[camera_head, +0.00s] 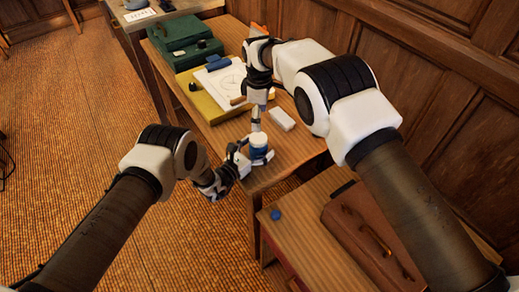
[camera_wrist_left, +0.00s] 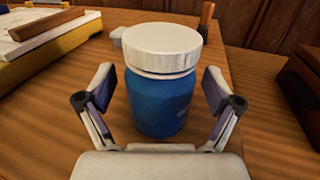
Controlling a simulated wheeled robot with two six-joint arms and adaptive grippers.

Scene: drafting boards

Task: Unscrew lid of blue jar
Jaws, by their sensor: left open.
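The blue jar (camera_head: 259,154) stands upright near the front corner of the wooden table, with its white lid (camera_head: 259,140) on top. In the left wrist view the blue jar (camera_wrist_left: 158,108) is close, and its ribbed white lid (camera_wrist_left: 162,40) sits level on the neck. My left gripper (camera_head: 243,154) is open, with one finger on each side of the jar and visible gaps between. My right gripper (camera_head: 256,122) points down just above or behind the lid; its fingers are too small to read. Whether it touches the lid cannot be told.
A white block (camera_head: 283,119) lies behind the jar. A yellow board with white paper (camera_head: 228,86) and a green case (camera_head: 183,37) are farther back. A brown bag (camera_head: 366,236) and a small blue round object (camera_head: 276,214) are on the lower surface at right.

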